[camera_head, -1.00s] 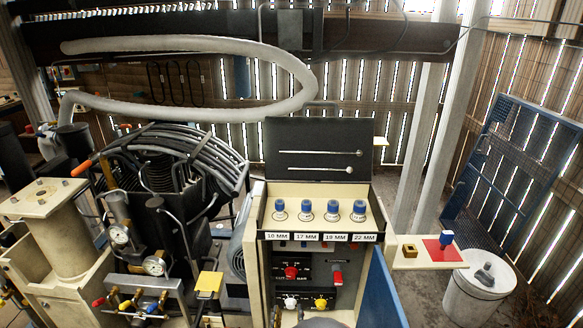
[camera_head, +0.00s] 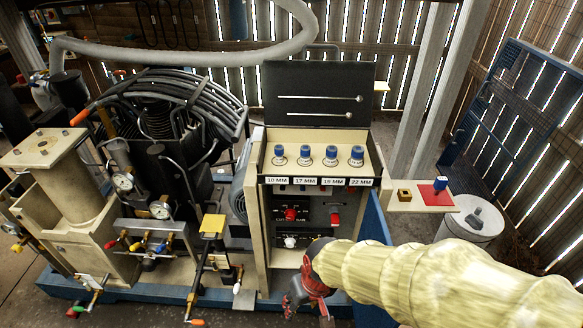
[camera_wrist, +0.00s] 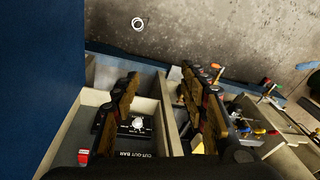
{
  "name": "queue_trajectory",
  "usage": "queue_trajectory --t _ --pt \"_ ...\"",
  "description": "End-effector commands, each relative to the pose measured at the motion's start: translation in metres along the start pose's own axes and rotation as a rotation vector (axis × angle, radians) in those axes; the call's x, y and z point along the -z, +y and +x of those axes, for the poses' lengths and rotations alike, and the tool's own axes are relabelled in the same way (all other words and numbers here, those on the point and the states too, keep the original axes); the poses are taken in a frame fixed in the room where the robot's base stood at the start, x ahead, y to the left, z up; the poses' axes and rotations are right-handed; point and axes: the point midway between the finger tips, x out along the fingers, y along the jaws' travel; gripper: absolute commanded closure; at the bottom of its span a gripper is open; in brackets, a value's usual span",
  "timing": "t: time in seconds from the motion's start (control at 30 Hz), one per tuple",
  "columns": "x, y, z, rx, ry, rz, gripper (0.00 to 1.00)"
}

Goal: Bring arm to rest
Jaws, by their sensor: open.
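My arm, in a pale yellow cover, reaches in from the lower right of the head view. My gripper (camera_head: 308,291) hangs at its end, low in front of the compressor cabinet (camera_head: 256,225). In the wrist view, my gripper (camera_wrist: 162,78) shows its two dark brown fingers spread apart with nothing held between them. Behind the fingers is the cabinet's inside, with the cut-out bar panel (camera_wrist: 137,143) and its pale knob. In the head view, my arm hides the cabinet's lower right part. I cannot tell whether the gripper touches the cabinet.
A blue cabinet door (camera_head: 374,228) stands open close by my arm. A side shelf (camera_head: 401,207) holds a red pad and a blue-topped item. A white bucket (camera_head: 468,222) stands at the right. Hoses, gauges and valves crowd the left. Bare concrete floor (camera_wrist: 225,35) shows in the wrist view.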

Motion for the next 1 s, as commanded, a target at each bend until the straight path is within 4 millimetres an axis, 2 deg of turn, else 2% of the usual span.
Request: queue_trajectory --t 0.03,0.2,0.3,0.4,0.5,0.6,1.0 --pt "-0.009 0.012 -0.036 -0.011 -0.001 0.019 0.56" --pt "-0.05 0.055 -0.139 -0.075 0.023 0.088 0.56" --pt "-0.061 0.077 -0.194 -0.12 0.12 0.139 0.56" --pt "-0.06 0.093 -0.239 -0.156 0.25 0.192 0.56" --pt "-0.059 0.103 -0.274 -0.18 0.34 0.239 0.56" --pt "-0.061 0.11 -0.281 -0.191 0.359 0.267 0.56" --pt "-0.061 0.113 -0.281 -0.193 0.359 0.277 0.56"
